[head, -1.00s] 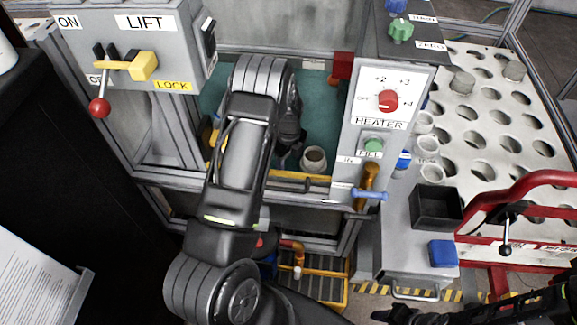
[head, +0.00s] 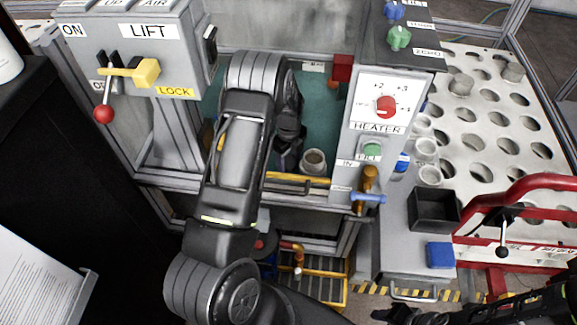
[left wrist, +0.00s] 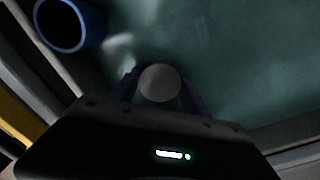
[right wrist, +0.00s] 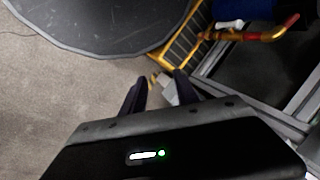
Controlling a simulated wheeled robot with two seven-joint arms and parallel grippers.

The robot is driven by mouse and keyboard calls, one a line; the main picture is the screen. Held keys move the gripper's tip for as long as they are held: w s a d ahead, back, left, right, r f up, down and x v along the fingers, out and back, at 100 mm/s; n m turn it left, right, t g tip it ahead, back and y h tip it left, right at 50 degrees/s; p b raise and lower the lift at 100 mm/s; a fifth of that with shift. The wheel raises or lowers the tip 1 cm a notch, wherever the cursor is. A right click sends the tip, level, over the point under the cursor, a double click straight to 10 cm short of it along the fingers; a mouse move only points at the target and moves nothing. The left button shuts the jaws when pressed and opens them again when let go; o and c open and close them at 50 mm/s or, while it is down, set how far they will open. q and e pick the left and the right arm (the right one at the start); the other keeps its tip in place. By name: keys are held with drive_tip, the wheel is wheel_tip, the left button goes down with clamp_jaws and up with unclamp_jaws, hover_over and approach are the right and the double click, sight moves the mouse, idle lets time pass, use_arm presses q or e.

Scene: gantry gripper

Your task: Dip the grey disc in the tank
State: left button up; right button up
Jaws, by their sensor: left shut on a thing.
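My left gripper (head: 284,165) reaches down into the tank (head: 325,125), whose inside is teal, and is largely hidden behind my own arm in the head view. In the left wrist view my left gripper (left wrist: 160,85) is shut on the grey disc (left wrist: 160,82), which shows as a round grey face between the fingertips. The disc cannot be made out in the head view. The wrist view is dark, so the disc's height over the tank floor is unclear. My right gripper (right wrist: 158,88) is open and empty, with floor and frame beyond it.
A round open cup (head: 313,161) stands in the tank just right of my left gripper. The lift box (head: 150,60) is on the left and the heater panel (head: 382,105) on the right. A white perforated rack (head: 490,110) and a red-railed cart (head: 530,205) lie farther right.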

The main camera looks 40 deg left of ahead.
sight(289, 161)
use_arm(q)
wheel_tip(289, 161, up, 16)
drive_tip(key=p, duration=0.8)
drive_tip(key=shift+f, duration=0.15)
drive_tip(key=shift+f, duration=0.1)
idle(1.0)
